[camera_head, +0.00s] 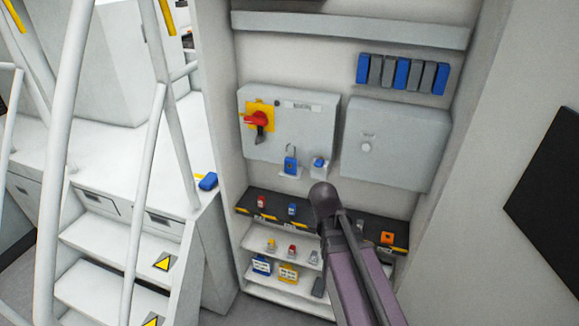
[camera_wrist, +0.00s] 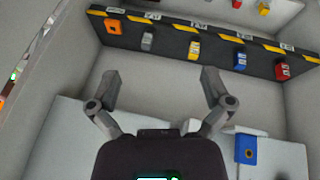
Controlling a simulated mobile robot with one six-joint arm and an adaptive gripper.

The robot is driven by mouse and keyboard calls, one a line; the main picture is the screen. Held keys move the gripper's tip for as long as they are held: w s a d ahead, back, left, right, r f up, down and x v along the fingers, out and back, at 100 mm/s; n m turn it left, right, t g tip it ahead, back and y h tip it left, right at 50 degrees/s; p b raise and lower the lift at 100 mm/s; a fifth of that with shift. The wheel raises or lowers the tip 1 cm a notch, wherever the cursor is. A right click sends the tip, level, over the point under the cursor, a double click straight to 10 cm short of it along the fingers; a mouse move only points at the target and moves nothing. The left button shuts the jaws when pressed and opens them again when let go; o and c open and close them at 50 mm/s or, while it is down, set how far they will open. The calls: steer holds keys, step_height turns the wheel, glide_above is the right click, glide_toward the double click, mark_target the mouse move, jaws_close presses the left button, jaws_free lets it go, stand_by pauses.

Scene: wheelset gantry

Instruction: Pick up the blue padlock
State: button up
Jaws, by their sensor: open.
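In the head view, a blue padlock (camera_head: 290,165) with a tall raised shackle stands on a small bracket under the left grey wall box. A smaller blue padlock (camera_head: 292,209) stands on the black shelf below. In the wrist view, which is turned over, a blue padlock (camera_wrist: 240,61) shows on that shelf between yellow and red ones. My gripper (camera_wrist: 160,80) is open and empty, its fingers apart over bare cabinet surface. A blue block-like item (camera_wrist: 245,150) lies right of the right finger; I cannot tell which bracket item it is. In the head view my arm hides the fingers.
The black shelf (camera_wrist: 175,33) also holds grey, yellow, red and orange items. A red rotary handle (camera_head: 256,118) sticks out from the left wall box. A blue-topped item (camera_head: 319,163) sits on another bracket. White shelves with small locks lie below. Cabinet side walls bound the space.

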steer(key=w+a+r+m+t+h+b, duration=0.15)
steer(key=w+a+r+t, duration=0.3)
steer(key=w+a, duration=0.45)
steer(key=t, duration=0.5)
glide_toward(291, 167)
steer(key=s+r, duration=0.1)
steer(key=s, duration=0.2)
steer(key=shift+a+r, duration=0.2)
steer(key=shift+a, duration=0.25)
steer(key=shift+w, duration=0.1)
steer(key=b+x, duration=0.3)
steer(key=x, duration=0.5)
steer(key=shift+w+f+b, duration=0.15)
steer(key=shift+f+b, duration=0.05)
steer(key=shift+b, duration=0.1)
steer(key=shift+d, duration=0.1)
